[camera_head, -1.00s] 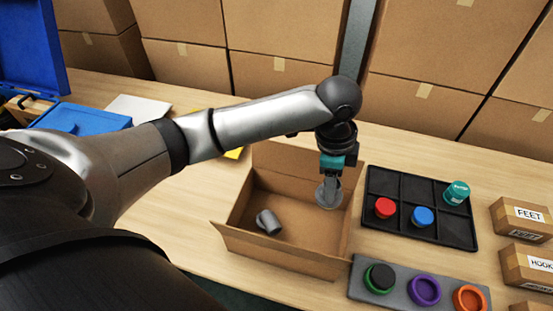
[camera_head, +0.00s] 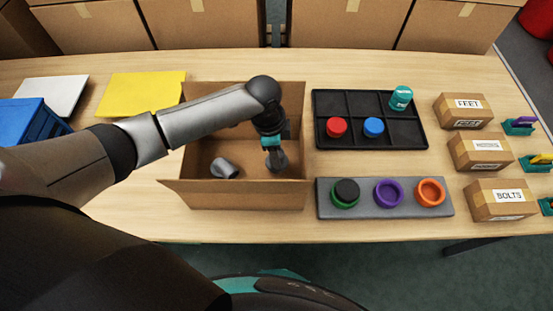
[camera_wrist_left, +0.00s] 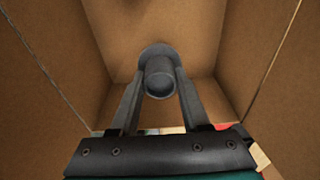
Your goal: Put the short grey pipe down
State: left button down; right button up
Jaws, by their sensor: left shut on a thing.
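My left gripper (camera_head: 275,155) is inside the open cardboard box (camera_head: 250,197), near its right wall. It is shut on the short grey pipe (camera_head: 278,162). In the left wrist view the pipe (camera_wrist_left: 159,78) shows between the two fingers (camera_wrist_left: 158,95), with its round end and a wider flange visible. I cannot tell whether it touches the box floor. A second grey pipe piece (camera_head: 225,168) lies on the box floor to the left of the gripper. My right gripper is not in view.
A black tray (camera_head: 405,142) with red, blue and teal caps stands right of the box. A grey strip (camera_head: 363,207) with coloured rings is in front of it. Labelled cartons (camera_head: 480,150) stand farther right. A yellow sheet (camera_head: 140,92) lies behind left.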

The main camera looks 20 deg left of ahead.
pick_arm(q)
notch_tip(320, 180, down, 3)
jog(key=shift+r+b, duration=0.1)
jog(key=shift+b, duration=0.25)
jog(key=shift+f, duration=0.2)
jog(key=shift+f, duration=0.15)
jog(key=shift+c, duration=1.9)
grip_release()
jog(key=shift+r, duration=0.45)
jog(key=r+p, duration=0.1)
jog(key=r, duration=0.2)
jog(key=a+r+p, duration=0.1)
jog(key=r, duration=0.3)
jog(key=r+p, duration=0.1)
jog(key=r, duration=0.3)
jog(key=shift+s+a+r, duration=0.2)
